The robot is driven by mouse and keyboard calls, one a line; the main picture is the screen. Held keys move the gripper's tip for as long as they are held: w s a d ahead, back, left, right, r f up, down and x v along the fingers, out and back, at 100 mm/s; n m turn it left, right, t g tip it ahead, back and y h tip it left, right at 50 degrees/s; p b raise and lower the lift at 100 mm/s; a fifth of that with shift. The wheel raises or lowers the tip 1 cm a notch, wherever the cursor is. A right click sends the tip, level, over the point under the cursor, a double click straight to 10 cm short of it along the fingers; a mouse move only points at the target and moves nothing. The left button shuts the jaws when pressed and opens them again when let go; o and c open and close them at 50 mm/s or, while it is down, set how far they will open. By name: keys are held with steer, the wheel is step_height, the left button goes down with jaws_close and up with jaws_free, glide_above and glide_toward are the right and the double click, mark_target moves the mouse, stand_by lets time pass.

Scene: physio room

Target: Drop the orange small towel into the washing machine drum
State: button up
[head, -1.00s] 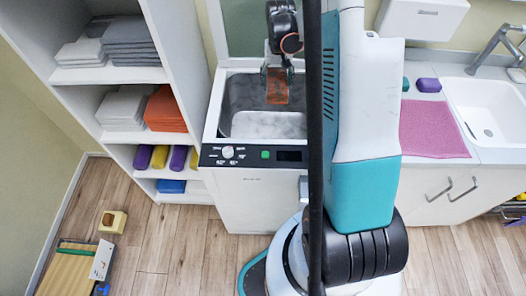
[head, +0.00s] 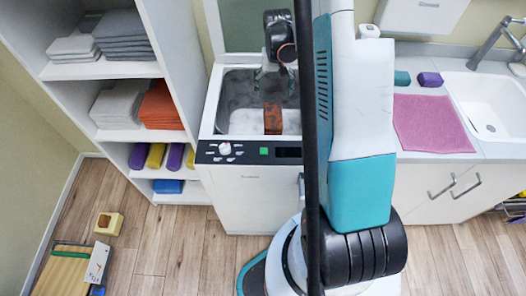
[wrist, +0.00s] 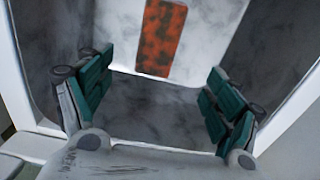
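The orange small towel (head: 272,118) is inside the open top-loading washing machine (head: 250,185), in its drum (head: 238,92). The wrist view shows the towel (wrist: 161,38) as an orange strip with dark patches against a pale drum surface, beyond the fingertips. My gripper (head: 275,80) is over the drum opening. In the wrist view its two green-padded fingers (wrist: 158,100) are spread wide with nothing between them. The towel is apart from both fingers.
A shelf unit on the left holds grey towels (head: 117,104), orange towels (head: 163,106) and several rolled items. A sink (head: 490,105) and a pink mat (head: 432,124) are on the right counter. A yellow block (head: 108,223) lies on the floor.

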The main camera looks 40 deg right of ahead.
steer(key=shift+r, duration=0.1)
step_height(320, 180, up, 12)
stand_by(0.7)
stand_by(0.3)
